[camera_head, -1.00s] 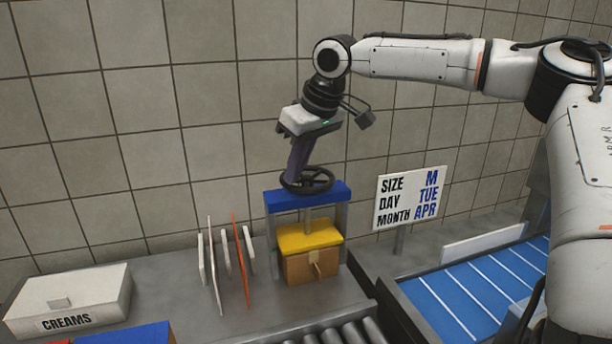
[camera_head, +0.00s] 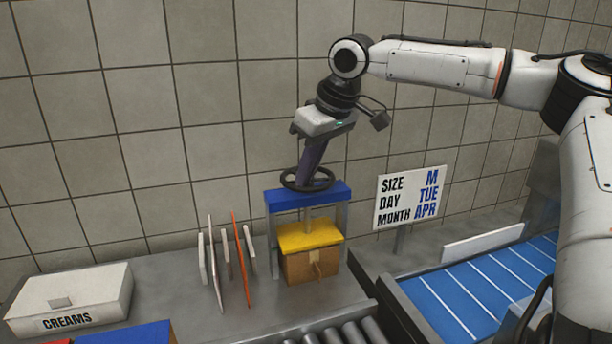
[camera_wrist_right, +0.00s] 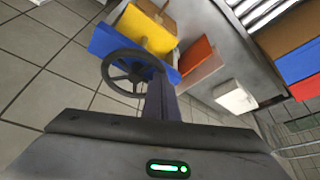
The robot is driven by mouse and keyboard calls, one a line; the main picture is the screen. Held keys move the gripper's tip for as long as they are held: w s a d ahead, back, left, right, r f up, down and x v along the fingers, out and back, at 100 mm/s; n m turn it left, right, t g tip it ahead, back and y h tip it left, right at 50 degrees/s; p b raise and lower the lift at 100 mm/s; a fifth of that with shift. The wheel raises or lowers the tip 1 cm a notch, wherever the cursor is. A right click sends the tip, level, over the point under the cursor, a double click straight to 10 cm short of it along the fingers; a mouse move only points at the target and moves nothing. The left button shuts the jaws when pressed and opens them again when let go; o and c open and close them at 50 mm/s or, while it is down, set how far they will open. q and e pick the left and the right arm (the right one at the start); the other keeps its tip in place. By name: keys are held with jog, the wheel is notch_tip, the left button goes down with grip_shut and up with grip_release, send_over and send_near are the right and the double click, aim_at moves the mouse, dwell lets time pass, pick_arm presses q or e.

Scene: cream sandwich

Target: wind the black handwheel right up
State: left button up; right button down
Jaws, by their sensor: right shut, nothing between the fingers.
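The black handwheel (camera_head: 307,179) sits on top of the blue crossbar (camera_head: 320,195) of a small press. It also shows in the right wrist view (camera_wrist_right: 131,72). Below the crossbar, a yellow plate (camera_head: 311,235) rests on or just above a brown box (camera_head: 312,264); I cannot tell if they touch. My right gripper (camera_head: 305,183) points down at the wheel, its fingers shut with nothing between them. The fingertips are at the wheel's rim or between its spokes; exact contact is hidden. My left gripper is not in view.
Upright thin white and orange boards (camera_head: 241,258) stand left of the press. A white CREAMS box (camera_head: 70,298) is farther left. A sign (camera_head: 410,197) reading M, TUE, APR stands to the right, behind a blue conveyor (camera_head: 470,290). Rollers (camera_head: 340,334) lie in front.

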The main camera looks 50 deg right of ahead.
aim_at(329, 179)
jog(key=shift+s+d+f, duration=0.45)
jog(key=shift+s+d, duration=0.35)
jog(key=shift+s, duration=0.05)
jog(key=shift+s+d, duration=0.2)
jog(key=shift+d, duration=0.35)
jog(key=shift+s+d, duration=0.15)
jog(key=shift+d, duration=1.45)
jog(key=shift+w+r, duration=0.1)
